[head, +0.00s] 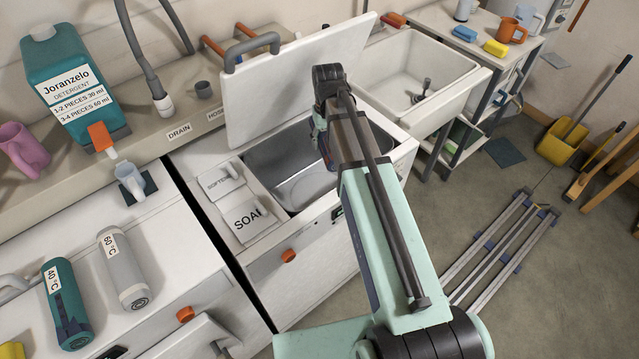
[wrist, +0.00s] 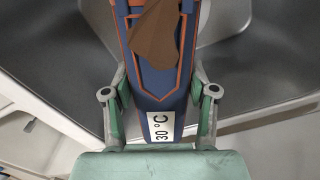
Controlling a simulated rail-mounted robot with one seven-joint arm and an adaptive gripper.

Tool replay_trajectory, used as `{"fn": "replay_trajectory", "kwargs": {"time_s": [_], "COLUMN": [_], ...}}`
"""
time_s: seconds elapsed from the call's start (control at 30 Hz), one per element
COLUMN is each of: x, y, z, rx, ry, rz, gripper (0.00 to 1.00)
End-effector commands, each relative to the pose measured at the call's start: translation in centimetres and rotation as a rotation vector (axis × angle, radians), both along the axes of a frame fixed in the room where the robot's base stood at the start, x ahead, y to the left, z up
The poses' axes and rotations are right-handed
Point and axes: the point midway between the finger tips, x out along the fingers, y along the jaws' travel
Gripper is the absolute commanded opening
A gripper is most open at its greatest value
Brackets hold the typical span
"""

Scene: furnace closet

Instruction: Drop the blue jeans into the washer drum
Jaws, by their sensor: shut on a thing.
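The blue jeans, a stiff-looking dark blue bundle (wrist: 152,98) with orange stitching, a brown patch and a "30 °C" label, fill the middle of the wrist view. My gripper (wrist: 158,82) is shut on them, with one finger on each side. Behind them is the grey metal inside of the washer drum (head: 292,165), which lies open under the raised lid (head: 290,85) in the head view. There my arm reaches over the right part of the opening and hides most of the gripper and jeans. The drum's bottom is partly hidden.
Soap and softener flaps (head: 245,212) lie left of the opening. A detergent bottle (head: 65,75) stands on the back ledge. A white sink (head: 410,75) is right of the washer. A drying rack (head: 500,245) lies on the floor.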

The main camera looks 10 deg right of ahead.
Motion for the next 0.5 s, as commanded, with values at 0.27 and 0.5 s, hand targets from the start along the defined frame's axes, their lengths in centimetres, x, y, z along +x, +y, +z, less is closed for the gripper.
{"fn": "replay_trajectory", "kwargs": {"time_s": [0.27,0.5], "x": [0.0,0.0], "y": [0.0,0.0], "z": [-2.0,-2.0], "rx": [0.000,0.000], "ry": [0.000,0.000], "rz": [0.000,0.000], "gripper": [0.08,0.08]}}
